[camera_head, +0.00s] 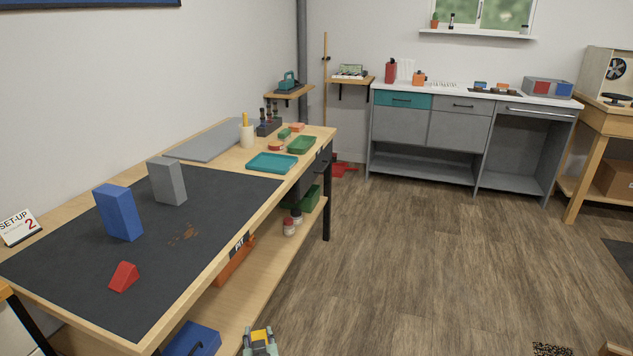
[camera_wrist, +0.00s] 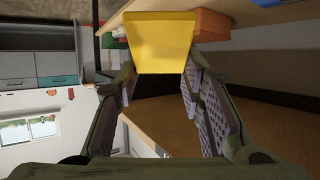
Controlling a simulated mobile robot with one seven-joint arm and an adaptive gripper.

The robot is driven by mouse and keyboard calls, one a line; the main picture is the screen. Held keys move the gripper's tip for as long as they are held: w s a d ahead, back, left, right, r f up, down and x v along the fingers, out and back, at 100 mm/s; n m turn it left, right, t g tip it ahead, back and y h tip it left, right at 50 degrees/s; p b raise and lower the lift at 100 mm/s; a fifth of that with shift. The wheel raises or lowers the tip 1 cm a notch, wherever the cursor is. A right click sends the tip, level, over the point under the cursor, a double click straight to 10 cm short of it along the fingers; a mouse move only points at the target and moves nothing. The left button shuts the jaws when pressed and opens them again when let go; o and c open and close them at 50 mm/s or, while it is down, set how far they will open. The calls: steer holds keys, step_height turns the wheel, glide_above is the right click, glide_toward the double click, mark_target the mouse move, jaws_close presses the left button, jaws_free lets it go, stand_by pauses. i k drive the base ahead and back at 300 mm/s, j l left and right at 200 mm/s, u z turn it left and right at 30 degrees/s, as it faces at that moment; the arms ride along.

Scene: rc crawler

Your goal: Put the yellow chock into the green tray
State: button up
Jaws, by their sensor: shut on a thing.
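The yellow chock (camera_wrist: 162,40) fills the top middle of the wrist view. My gripper (camera_wrist: 160,72) is shut on it, one finger at each side. In the head view my gripper (camera_head: 259,343) shows at the bottom edge, in front of the bench's right side, with a little yellow at it; most of the chock is hidden there. The green tray (camera_head: 302,146) lies near the far right end of the workbench, beyond the teal tray. No chock can be made out in it.
The workbench (camera_head: 226,252) carries a dark mat with blue, grey and red blocks. A teal tray (camera_head: 272,163) lies just before the green tray. A cup (camera_head: 247,135) and a dark rack (camera_head: 269,128) stand nearby. A lower shelf holds bins.

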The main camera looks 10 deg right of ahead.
mark_target(302, 145)
steer(key=i+l+z, duration=0.25)
steer(key=i, duration=0.3)
steer(key=i+l+z, duration=0.1)
steer(key=i+z, duration=0.15)
steer(key=i, duration=0.25)
